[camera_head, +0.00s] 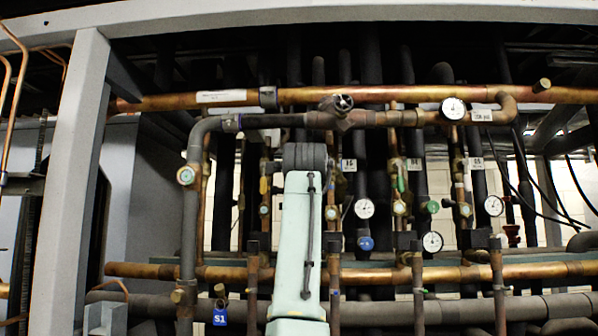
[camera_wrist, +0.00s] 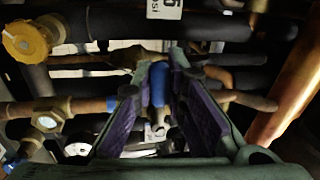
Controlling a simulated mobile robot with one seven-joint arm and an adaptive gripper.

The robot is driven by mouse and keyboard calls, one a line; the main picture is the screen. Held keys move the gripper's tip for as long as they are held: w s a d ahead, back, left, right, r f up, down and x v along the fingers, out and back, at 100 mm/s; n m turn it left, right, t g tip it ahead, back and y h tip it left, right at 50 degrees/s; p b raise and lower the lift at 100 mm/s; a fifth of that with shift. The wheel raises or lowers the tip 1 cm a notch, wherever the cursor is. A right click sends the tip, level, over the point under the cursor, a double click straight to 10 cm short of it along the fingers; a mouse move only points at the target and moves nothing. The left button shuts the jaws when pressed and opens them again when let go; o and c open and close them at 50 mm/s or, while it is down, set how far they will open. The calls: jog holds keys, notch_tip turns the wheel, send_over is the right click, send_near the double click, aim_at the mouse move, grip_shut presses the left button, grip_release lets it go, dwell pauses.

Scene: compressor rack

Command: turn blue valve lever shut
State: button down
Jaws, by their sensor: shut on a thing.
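The blue valve lever (camera_wrist: 157,84) shows in the wrist view as a short upright blue handle between my fingers. My gripper (camera_wrist: 161,72) has two dark fingers with purple inner pads, one on each side of the lever, and is shut on it. A metal fitting (camera_wrist: 155,131) shows below the lever between the fingers. In the head view my own pale green arm stands in front of the middle pipes, and it hides my gripper and the lever there.
Copper pipes (camera_head: 420,94) and dark pipes surround the work area. Several white gauges (camera_head: 453,108) hang around the rack. In the wrist view, a yellow cap (camera_wrist: 26,41) is at upper left and a copper pipe (camera_wrist: 289,92) runs close on the right.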

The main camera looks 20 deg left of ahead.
jog(key=shift+r+m, duration=0.2)
jog(key=shift+m, duration=0.3)
jog(key=c, duration=1.6)
grip_release()
jog(key=shift+f, duration=0.1)
